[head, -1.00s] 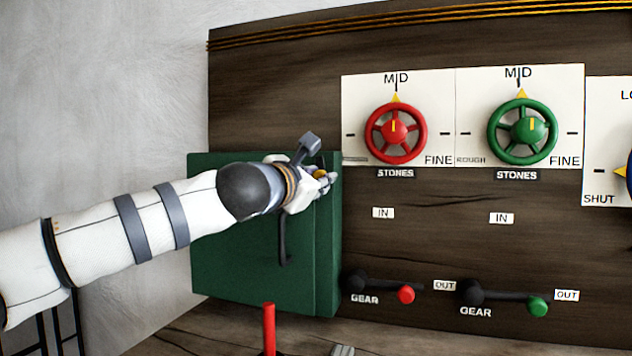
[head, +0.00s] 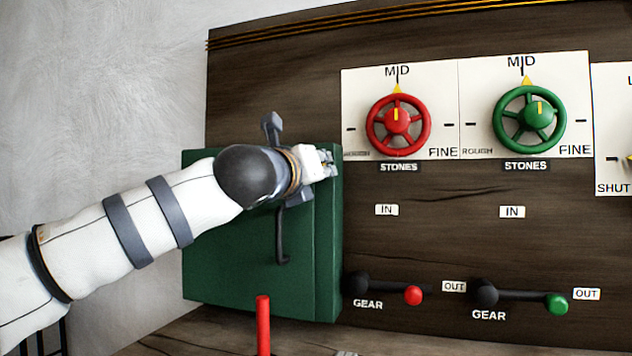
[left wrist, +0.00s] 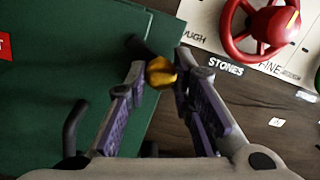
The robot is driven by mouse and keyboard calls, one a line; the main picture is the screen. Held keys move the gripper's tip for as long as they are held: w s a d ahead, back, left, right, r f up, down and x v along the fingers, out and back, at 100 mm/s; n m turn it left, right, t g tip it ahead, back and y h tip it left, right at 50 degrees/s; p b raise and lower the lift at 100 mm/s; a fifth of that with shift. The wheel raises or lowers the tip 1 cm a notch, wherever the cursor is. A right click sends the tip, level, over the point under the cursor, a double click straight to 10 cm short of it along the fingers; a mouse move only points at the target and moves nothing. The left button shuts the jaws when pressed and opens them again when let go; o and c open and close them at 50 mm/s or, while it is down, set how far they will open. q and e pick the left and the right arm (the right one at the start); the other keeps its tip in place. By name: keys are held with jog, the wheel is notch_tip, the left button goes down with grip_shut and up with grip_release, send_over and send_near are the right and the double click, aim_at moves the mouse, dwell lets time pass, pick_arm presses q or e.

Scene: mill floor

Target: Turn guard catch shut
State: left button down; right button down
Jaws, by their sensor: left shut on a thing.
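The guard is a green box (head: 230,250) at the left of the dark wooden panel, with a black bar handle (head: 282,235) on its front. The catch is a small yellow knob (left wrist: 160,73) on a dark stem by the box's edge, seen in the left wrist view. My left gripper (head: 328,163) is at the upper right corner of the box. In the left wrist view its fingers (left wrist: 160,66) are on either side of the yellow knob, closed on it. In the head view the gripper mostly hides the catch. My right gripper is not in view.
Right of the box are a red handwheel (head: 398,125) and a green handwheel (head: 529,119). Below them are gear levers with a red knob (head: 413,296) and a green knob (head: 557,304). A red upright rod (head: 263,325) stands in front of the box.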

pick_arm(q)
jog(key=shift+d+f+n+y+b, duration=0.1)
jog(key=shift+n+y+b, duration=0.2)
jog(key=shift+n+b, duration=1.8)
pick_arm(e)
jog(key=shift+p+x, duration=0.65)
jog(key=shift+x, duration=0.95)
pick_arm(q)
jog(key=shift+n, duration=0.9)
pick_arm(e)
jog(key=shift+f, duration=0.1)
pick_arm(q)
jog(key=c, duration=1.4)
grip_release()
jog(key=shift+o, duration=0.2)
jog(key=shift+s, duration=0.15)
jog(key=v, duration=1.1)
jog(key=shift+s+f, duration=0.15)
jog(key=shift+s, duration=0.25)
